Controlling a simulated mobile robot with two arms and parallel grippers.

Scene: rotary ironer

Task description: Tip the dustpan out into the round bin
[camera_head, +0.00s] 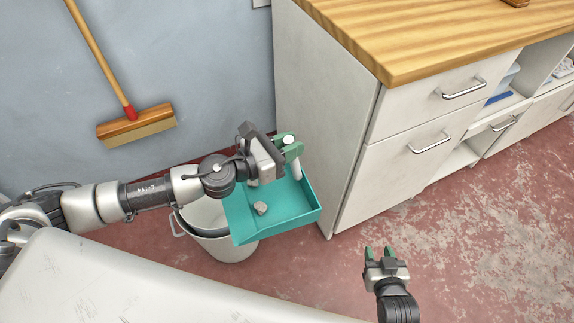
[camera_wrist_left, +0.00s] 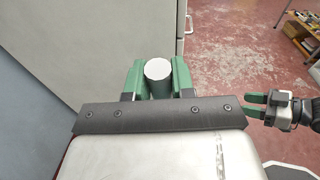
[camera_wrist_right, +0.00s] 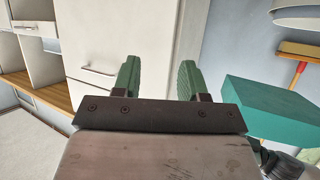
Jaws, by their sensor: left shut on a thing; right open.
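A teal dustpan (camera_head: 290,213) is held above the round bin (camera_head: 233,248) in the head view, covering part of the bin's opening. A grey lump (camera_head: 261,208) lies on the pan. My left gripper (camera_head: 291,148) is shut on the dustpan's white handle (camera_head: 296,169); the handle's round end (camera_wrist_left: 158,69) shows between its fingers in the left wrist view. The dustpan's underside or side (camera_wrist_right: 270,108) and part of the light bin (camera_wrist_right: 298,14) show in the right wrist view. My right gripper (camera_head: 379,251) is open and empty, to the right of the pan; it also shows in the left wrist view (camera_wrist_left: 268,104).
A white cabinet (camera_head: 345,130) with a wooden top (camera_head: 430,35) stands just right of the dustpan. A broom (camera_head: 135,125) leans on the blue-grey wall at the left. The red floor (camera_head: 470,220) at the right is clear.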

